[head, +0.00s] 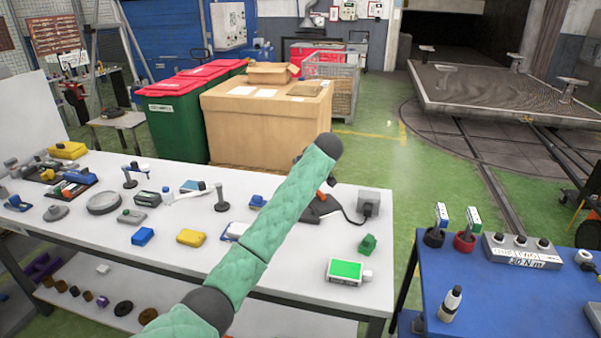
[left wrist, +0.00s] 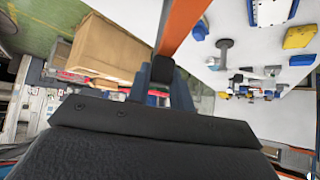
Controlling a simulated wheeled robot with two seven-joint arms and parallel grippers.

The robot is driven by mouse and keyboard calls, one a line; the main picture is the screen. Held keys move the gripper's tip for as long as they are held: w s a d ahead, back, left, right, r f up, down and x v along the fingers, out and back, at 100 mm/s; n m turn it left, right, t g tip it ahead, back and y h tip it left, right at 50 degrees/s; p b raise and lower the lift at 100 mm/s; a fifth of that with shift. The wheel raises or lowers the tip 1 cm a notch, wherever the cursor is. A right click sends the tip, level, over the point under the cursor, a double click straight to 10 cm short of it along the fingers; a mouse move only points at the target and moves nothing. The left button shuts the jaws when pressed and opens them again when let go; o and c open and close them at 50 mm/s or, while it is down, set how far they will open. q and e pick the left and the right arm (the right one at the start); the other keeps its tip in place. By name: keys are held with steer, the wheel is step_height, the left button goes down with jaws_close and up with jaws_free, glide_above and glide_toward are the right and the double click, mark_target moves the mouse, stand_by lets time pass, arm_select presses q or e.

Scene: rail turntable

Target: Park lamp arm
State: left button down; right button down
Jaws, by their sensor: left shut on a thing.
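In the left wrist view my left gripper (left wrist: 160,82) has its blue-grey fingers closed around the dark end of a long orange bar (left wrist: 186,22), which looks like the lamp arm. The bar runs up out of the picture. In the head view my green padded arm crosses the white bench and hides the gripper. Part of an orange and black device (head: 318,208) shows just right of the arm. Its black cable runs to a grey box (head: 369,202). I cannot tell how the bar joins this device. My right gripper is in neither view.
The white bench (head: 180,258) holds a blue block (head: 142,236), a yellow block (head: 191,238), a dark post (head: 220,198) and a green-topped box (head: 345,271). A blue table (head: 490,310) with a bottle (head: 450,303) stands at right. Cardboard boxes are behind.

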arm_select(q)
steer(key=shift+w+d+n+y, duration=0.1)
steer(key=shift+d+n+y, duration=0.1)
steer(key=shift+n+y, duration=0.1)
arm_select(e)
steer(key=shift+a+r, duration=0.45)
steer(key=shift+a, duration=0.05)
arm_select(q)
steer(key=shift+r, duration=0.1)
